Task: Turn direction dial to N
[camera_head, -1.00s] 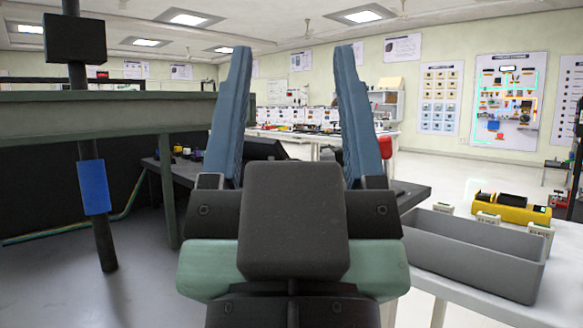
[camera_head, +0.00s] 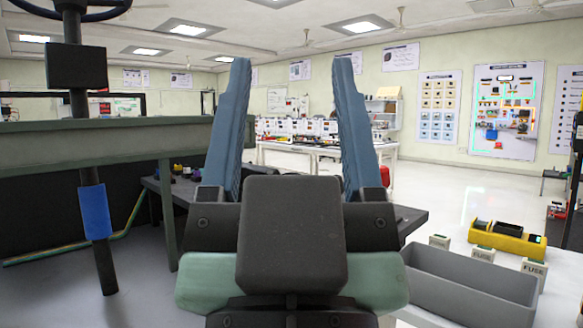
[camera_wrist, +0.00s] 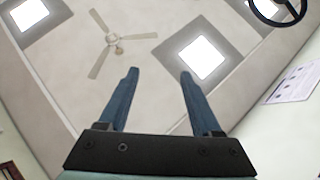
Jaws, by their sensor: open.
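My gripper (camera_head: 292,80) stands in the middle of the head view with its two blue fingers pointing up, wide apart and empty. In the wrist view my gripper (camera_wrist: 158,75) is also open, with only the ceiling beyond it. I cannot make out the direction dial or an N mark in either view. A steering wheel (camera_head: 115,8) on a dark column is partly cut off at the head view's upper left. A dark wheel rim (camera_wrist: 278,18) also shows at the wrist view's upper right corner.
A green-grey chassis beam (camera_head: 110,148) runs along the left. A blue sleeve (camera_head: 95,212) sits on the dark column. A grey bin (camera_head: 465,285) and a yellow holder (camera_head: 505,240) with fuse blocks (camera_head: 533,268) are on the right. Open floor lies beyond.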

